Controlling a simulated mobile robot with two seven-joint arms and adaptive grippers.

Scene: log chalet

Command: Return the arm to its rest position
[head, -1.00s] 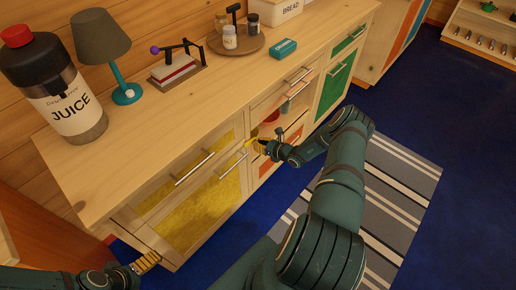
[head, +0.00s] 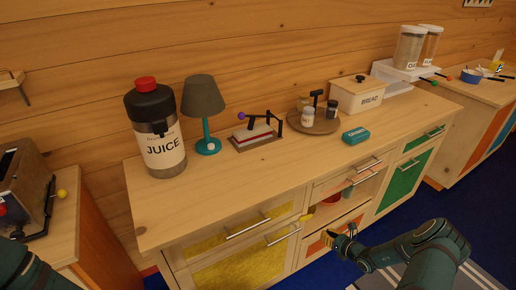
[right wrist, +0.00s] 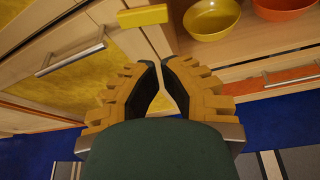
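My right gripper (head: 338,236) is in front of the cabinet (head: 225,206), low beside its open shelves. In the right wrist view the two yellow-backed, dark-padded fingers (right wrist: 161,78) lean toward each other with a narrow empty gap between the tips. Nothing is held, and the fingers look clear of the cabinet. My right arm (head: 425,255) reaches in from the lower right. Only a dark link of my left arm (head: 22,272) shows at the lower left; the left gripper is out of view.
A yellow bowl (right wrist: 211,18) and an orange bowl (right wrist: 284,8) sit on an open shelf. Bar handles (head: 247,228) stick out from the cabinet front. A juice dispenser (head: 158,135), lamp (head: 205,105) and bread box (head: 358,95) stand on top. Blue floor is open at right.

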